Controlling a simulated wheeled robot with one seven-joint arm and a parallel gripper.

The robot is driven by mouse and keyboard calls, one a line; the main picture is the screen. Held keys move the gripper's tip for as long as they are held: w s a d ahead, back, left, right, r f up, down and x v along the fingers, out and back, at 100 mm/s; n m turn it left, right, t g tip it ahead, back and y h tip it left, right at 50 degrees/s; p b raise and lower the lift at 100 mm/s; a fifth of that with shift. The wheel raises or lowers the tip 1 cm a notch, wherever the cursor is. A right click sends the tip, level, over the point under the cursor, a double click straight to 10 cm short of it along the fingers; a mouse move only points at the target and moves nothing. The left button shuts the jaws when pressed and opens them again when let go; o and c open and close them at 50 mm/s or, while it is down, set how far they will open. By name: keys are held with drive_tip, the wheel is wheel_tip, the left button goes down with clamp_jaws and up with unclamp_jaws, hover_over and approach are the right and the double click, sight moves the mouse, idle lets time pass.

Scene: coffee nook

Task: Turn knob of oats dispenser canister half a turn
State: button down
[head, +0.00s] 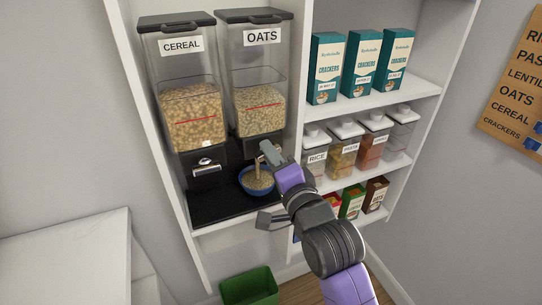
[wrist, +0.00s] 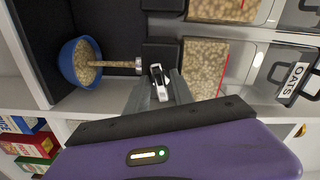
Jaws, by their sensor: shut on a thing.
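The oats dispenser canister (head: 257,105) is the right one of two clear canisters in the head view, with an OATS label and a black lid. It also shows in the wrist view (wrist: 205,70). My gripper (head: 266,152) is at the front of its black base, shut on the silver knob (wrist: 159,83), which shows between the fingers in the wrist view and is mostly hidden in the head view. A stream of oats (wrist: 112,64) runs from the outlet into a blue bowl (head: 245,190) below. The bowl (wrist: 66,62) holds a heap of oats.
The cereal canister (head: 190,110) stands close at left, its knob (head: 207,167) sticking out. Right, past an upright divider, are cracker boxes (head: 327,66), lidded jars (head: 345,152) and small boxes (head: 375,193) on shelves. A green bin (head: 250,288) is below.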

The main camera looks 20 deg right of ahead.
drive_tip(key=shift+f+m, duration=0.1)
drive_tip(key=shift+m, duration=1.2)
drive_tip(key=c, duration=1.4)
unclamp_jaws()
drive_tip(key=shift+s, duration=0.1)
drive_tip(key=s+b, duration=0.1)
drive_tip(key=s, duration=0.6)
drive_tip(key=shift+s+b, duration=0.3)
drive_tip(key=shift+b, duration=0.05)
